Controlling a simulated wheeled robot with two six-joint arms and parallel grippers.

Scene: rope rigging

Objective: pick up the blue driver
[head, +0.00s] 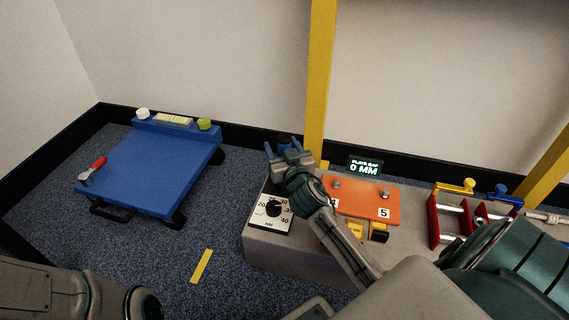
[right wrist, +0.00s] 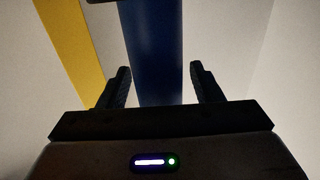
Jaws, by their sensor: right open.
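A blue upright shape, which looks like the blue driver (right wrist: 155,50), stands between the two fingers of my right gripper (right wrist: 160,85) in the right wrist view. There are gaps on both sides of it. In the head view my right gripper (head: 283,150) is open above the back left of the grey bench, and a bit of dark blue (head: 284,147) shows between its fingers. The rest of the driver is hidden by the gripper and arm. My left arm shows at the bottom left; its gripper is out of view.
The grey bench (head: 290,248) carries a dial plate (head: 268,214), an orange plate (head: 365,200) and a red frame (head: 434,222). A yellow post (head: 320,80) rises close behind my right gripper. A blue platform (head: 150,170) with a red-handled tool (head: 93,171) stands at left.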

